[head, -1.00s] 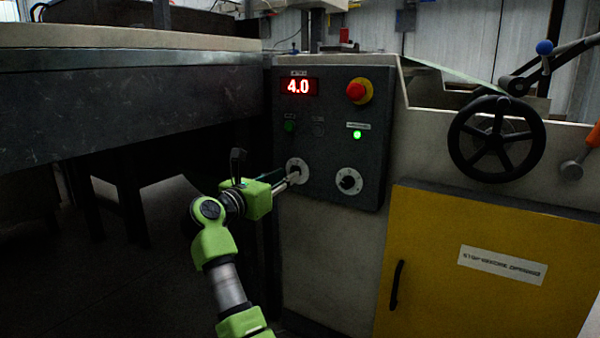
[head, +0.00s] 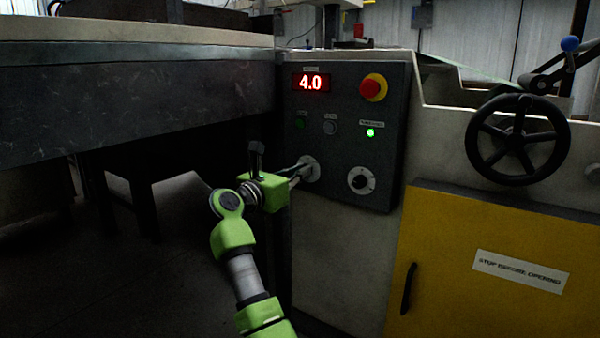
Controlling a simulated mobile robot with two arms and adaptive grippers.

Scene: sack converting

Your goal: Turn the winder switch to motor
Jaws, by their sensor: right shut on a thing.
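The dark control panel (head: 343,120) stands in the middle of the head view, with two round white-dialled switches low on it. My right gripper (head: 302,171) is at the left switch (head: 311,168), its fingers shut on that switch's knob. The gripper covers much of the knob, so its pointing direction is hidden. The labels are too small to read, so I cannot tell by text which switch is the winder's. My left gripper is not in view.
The panel carries a red display (head: 311,83) reading 4.0, a red stop button (head: 373,87) on yellow, and a lit green lamp (head: 370,132). A black handwheel (head: 517,140) and a yellow door (head: 480,270) are at right. A grey-sided table (head: 130,105) fills the left.

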